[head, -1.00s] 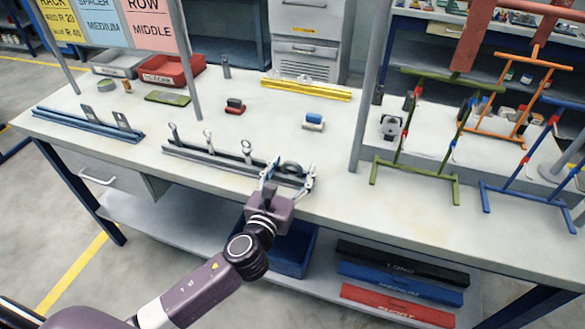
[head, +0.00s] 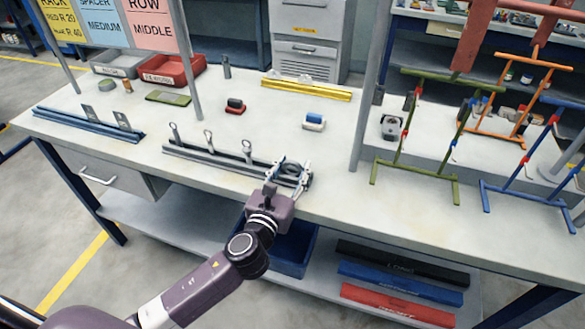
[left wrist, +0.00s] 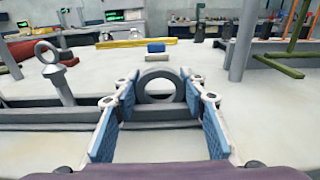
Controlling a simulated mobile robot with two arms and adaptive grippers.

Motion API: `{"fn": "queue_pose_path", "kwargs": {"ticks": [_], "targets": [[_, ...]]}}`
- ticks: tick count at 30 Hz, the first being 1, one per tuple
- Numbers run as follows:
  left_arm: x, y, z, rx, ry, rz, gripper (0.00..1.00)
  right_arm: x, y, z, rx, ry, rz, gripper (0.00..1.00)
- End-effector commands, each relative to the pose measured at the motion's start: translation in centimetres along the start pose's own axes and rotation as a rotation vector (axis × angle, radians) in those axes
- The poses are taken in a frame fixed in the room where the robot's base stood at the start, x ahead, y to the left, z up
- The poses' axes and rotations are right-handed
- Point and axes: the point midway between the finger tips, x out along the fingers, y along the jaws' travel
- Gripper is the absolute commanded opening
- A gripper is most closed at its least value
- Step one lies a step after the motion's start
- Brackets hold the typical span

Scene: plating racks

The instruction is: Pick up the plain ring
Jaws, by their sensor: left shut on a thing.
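The plain ring (left wrist: 160,73), thick and dark grey, stands upright at the right end of the dark grey rail (head: 205,164). In the head view the ring (head: 293,165) is partly covered by my left gripper (head: 287,176). The gripper's blue-padded fingers (left wrist: 159,92) are closed in on both sides of the ring in the left wrist view and hold it. The ring is still low at the rail; whether it touches the rail I cannot tell. My right gripper is not in view.
Three ring-topped posts (head: 209,141) stand on the rail left of the gripper. A blue rail (head: 85,121) lies at the left, a yellow bar (head: 305,91) behind. A grey upright (head: 367,90) and a green frame (head: 414,181) stand right. The table between is mostly clear.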

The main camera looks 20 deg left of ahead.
Motion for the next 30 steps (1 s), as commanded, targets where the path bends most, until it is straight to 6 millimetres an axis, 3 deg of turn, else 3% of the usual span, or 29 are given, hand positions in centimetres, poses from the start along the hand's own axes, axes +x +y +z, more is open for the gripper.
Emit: {"fn": "queue_pose_path", "kwargs": {"ticks": [8,21,30], "targets": [[-0.1,0.0,3.9,0.000,-0.007,-0.003,0.12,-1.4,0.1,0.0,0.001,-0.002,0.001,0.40],[-0.8,0.0,15.9,0.001,-0.008,-0.002,0.12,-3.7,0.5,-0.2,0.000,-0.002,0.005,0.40],[-1.0,0.0,19.6,0.001,-0.004,-0.002,0.12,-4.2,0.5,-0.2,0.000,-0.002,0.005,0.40]]}}
